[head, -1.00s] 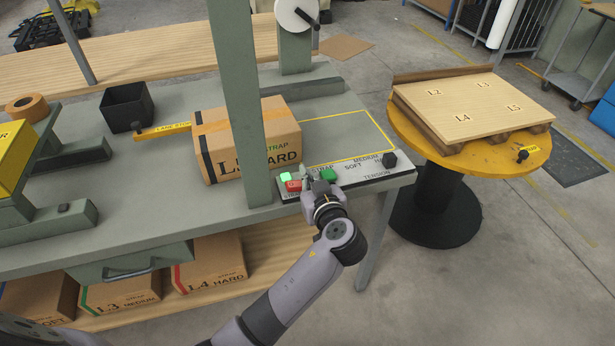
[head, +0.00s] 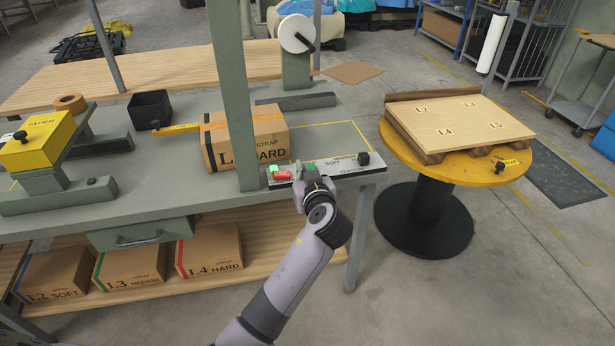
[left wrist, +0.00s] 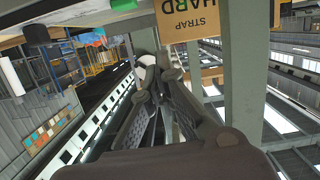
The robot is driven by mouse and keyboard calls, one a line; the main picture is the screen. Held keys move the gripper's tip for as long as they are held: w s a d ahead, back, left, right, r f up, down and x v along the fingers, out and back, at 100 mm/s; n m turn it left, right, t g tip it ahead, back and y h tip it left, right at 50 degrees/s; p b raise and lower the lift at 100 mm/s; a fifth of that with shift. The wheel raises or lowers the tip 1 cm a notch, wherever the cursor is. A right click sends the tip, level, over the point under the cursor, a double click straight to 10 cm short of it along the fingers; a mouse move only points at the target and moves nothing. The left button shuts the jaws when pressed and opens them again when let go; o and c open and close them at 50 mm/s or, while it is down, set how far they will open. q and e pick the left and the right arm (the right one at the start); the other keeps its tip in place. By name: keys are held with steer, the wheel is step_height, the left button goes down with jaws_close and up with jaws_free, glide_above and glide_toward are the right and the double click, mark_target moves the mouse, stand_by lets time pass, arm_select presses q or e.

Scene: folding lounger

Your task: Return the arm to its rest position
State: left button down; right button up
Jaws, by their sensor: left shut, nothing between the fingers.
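My left arm comes up from the bottom of the head view. A box marked HARD (head: 270,133) sits behind the panel; it also shows at the top of the left wrist view (left wrist: 188,20). My right gripper is not in view.
A green post (head: 231,100) stands left of my gripper. A yellow round table (head: 400,150) with a wooden pallet board (head: 460,120) stands to the right. The bench (head: 160,190) has a shelf below with several boxes (head: 130,268). The floor at front right is clear.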

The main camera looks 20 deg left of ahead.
arm_select(q)
steer(key=s+d+f+m+g+h, duration=0.1)
steer(key=s+f+m+h, duration=0.1)
steer(key=f, duration=0.7)
steer(key=s+d+f+m+g+h, duration=0.1)
steer(key=f+m, duration=0.1)
steer(key=f, duration=0.8)
steer(key=s+f+m+g+h, duration=0.2)
steer(key=s+f, duration=0.5)
steer(key=f, duration=0.4)
steer(key=s+f+m+g+h, duration=0.1)
steer(key=s+f+m+g, duration=0.1)
steer(key=s+f, duration=0.7)
steer(key=s+a+f+g, duration=0.1)
steer(key=s+f, duration=0.5)
steer(key=s, duration=0.6)
steer(key=s+a+f+g+h, duration=0.1)
steer(key=s+f+g, duration=0.2)
steer(key=s+f, duration=0.4)
steer(key=s+a+f+m+g+h, duration=0.1)
steer(key=s+f, duration=0.5)
steer(key=s, duration=1.2)
steer(key=shift+a+f+g, duration=0.25)
steer(key=shift+f+g, duration=0.1)
steer(key=shift+g, duration=0.05)
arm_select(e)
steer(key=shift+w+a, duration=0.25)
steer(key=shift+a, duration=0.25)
